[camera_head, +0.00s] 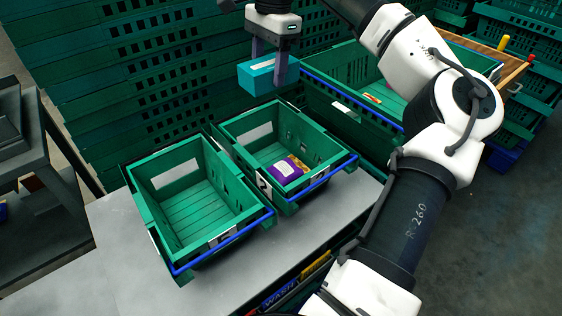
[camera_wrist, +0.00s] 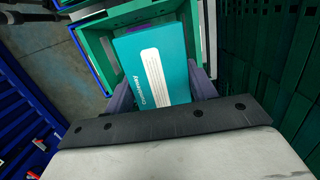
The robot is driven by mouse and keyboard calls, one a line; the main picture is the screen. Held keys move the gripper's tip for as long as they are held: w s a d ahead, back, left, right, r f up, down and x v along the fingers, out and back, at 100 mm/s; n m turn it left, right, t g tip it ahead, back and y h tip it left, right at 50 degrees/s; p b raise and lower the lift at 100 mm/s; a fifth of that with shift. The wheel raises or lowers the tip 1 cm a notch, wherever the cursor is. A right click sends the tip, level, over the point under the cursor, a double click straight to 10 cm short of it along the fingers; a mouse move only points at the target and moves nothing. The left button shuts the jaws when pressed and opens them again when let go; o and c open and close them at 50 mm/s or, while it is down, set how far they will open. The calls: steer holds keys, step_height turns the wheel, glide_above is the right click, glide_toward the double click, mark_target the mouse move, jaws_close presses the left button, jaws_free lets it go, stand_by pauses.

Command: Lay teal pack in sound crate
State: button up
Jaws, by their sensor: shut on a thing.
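The teal pack (camera_head: 262,75) is a box with a pale label, held in the air above and behind the middle crate. My gripper (camera_head: 270,62) is shut on it, with one finger on each side. In the wrist view the teal pack (camera_wrist: 154,68) fills the space between the fingers, label facing the camera. Two small green crates with blue front rims stand on the grey table: an empty left crate (camera_head: 222,233) and a middle crate (camera_head: 318,182) holding a purple pack (camera_head: 287,171). I cannot tell from their labels which is the sound crate.
A larger green crate (camera_head: 330,88) behind on the right holds a small orange-red item (camera_head: 372,98). Stacked green crates (camera_head: 130,60) form a wall at the back. A dark stand (camera_head: 40,190) is at the left. Bare table (camera_head: 120,265) shows at the front left.

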steer(key=f, duration=2)
steer(key=shift+a, duration=0.2)
steer(key=shift+f+b, duration=0.5)
steer(key=shift+b, duration=0.2)
steer(key=o, duration=1.1)
steer(key=shift+c, duration=0.2)
steer(key=shift+r, duration=0.15)
steer(key=shift+r+p, duration=0.3)
steer(key=shift+p, duration=0.1)
step_height(320, 180, up, 12)
steer(key=d, duration=0.1)
steer(key=shift+w, duration=0.45)
